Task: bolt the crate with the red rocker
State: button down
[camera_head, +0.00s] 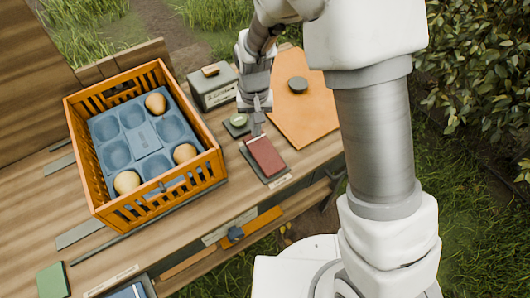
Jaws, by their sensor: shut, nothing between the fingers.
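The red rocker (266,156) is a flat red plate on a dark base on the wooden bench, right of the crate. The orange crate (139,222) stands on the bench at the left and holds a blue tray (148,140) with three pears, one of them the pear (127,182) at the front left. My gripper (257,128) is shut and empty, pointing down at the far end of the rocker. Its fingertips overlap that end in the picture; I cannot tell whether they touch it. No bolt on the crate can be made out.
An orange board (304,108) with a dark knob lies to the right. A blue handle (235,233) is on the bench front. A green block (52,280) lies front left.

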jog(key=shift+f+b, duration=1.25)
jog(key=shift+f, duration=0.5)
dwell(0.8)
jog(key=shift+r+p, duration=2.55)
jog(key=shift+r, duration=1)
jog(key=shift+r, duration=0.15)
notch_tip(320, 180, up, 10)
jog(key=f+t, duration=0.1)
send_over(257, 140)
jog(key=s+d, duration=0.1)
jog(key=d, duration=0.5)
jog(key=s+d+r+t+y, duration=0.1)
jog(key=s+d+r, duration=0.1)
jog(key=d+r, duration=0.15)
jog(key=s+d+r+t, duration=0.1)
jog(key=s+d+r, duration=0.1)
jog(key=r, duration=0.2)
jog(key=s+d+r+t, duration=0.1)
jog(key=s+d+r, duration=0.2)
jog(key=s, duration=0.3)
jog(key=s+d+r+m+t+h, duration=0.1)
jog(key=s+d+r, duration=0.3)
jog(key=s+d, duration=0.1)
jog(key=shift+s+d+t, duration=0.2)
jog(key=shift+s+t, duration=0.1)
jog(key=shift+s, duration=0.1)
